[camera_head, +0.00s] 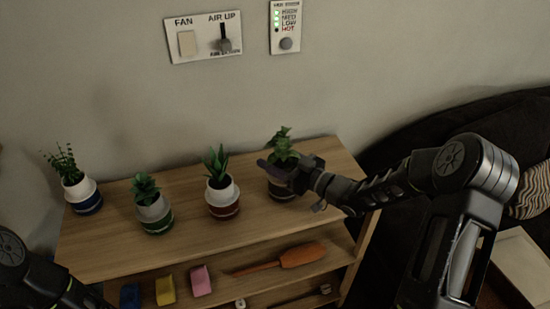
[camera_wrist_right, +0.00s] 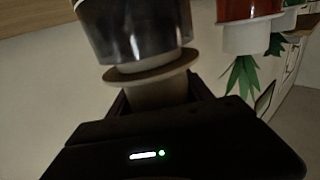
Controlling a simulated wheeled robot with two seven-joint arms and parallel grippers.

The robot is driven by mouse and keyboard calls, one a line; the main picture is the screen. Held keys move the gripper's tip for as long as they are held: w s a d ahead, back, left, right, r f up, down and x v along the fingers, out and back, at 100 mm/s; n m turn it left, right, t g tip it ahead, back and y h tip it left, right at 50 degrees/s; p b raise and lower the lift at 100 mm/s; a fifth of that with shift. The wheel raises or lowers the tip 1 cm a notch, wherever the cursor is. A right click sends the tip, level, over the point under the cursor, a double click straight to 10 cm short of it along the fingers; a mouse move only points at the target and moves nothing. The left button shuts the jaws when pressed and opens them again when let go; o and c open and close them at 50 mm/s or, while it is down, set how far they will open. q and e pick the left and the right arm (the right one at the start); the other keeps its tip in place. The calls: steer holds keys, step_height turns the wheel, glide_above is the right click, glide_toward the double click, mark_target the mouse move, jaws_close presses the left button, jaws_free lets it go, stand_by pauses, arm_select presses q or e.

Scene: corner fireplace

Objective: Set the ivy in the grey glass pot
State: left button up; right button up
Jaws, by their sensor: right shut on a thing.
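The ivy (camera_head: 281,145) is a leafy green plant near the right end of the wooden shelf top. My right gripper (camera_head: 290,178) is shut on its pale inner pot (camera_wrist_right: 158,93), just on the leaf side of a thin round flange, in the upside-down right wrist view. The grey glass pot (camera_head: 283,192) is dark and stands upright under the ivy; it also shows in the wrist view (camera_wrist_right: 135,35). The inner pot's lower end meets the glass pot's mouth; I cannot tell how deep it sits. My left gripper is out of view.
Potted plants in blue (camera_head: 85,198), green (camera_head: 154,214) and red (camera_head: 222,197) pots stand to the left on the shelf top (camera_head: 190,250). The lower shelf holds an orange tool (camera_head: 290,257) and small coloured blocks (camera_head: 201,281). A wall with switches (camera_head: 205,38) rises behind.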

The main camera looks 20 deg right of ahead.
steer(key=shift+f+b, duration=0.6)
stand_by(0.5)
steer(key=o, duration=1)
steer(key=shift+o, duration=0.2)
steer(key=b+v, duration=0.1)
steer(key=v, duration=0.7)
steer(key=shift+w, duration=0.1)
steer(key=shift+f, duration=0.1)
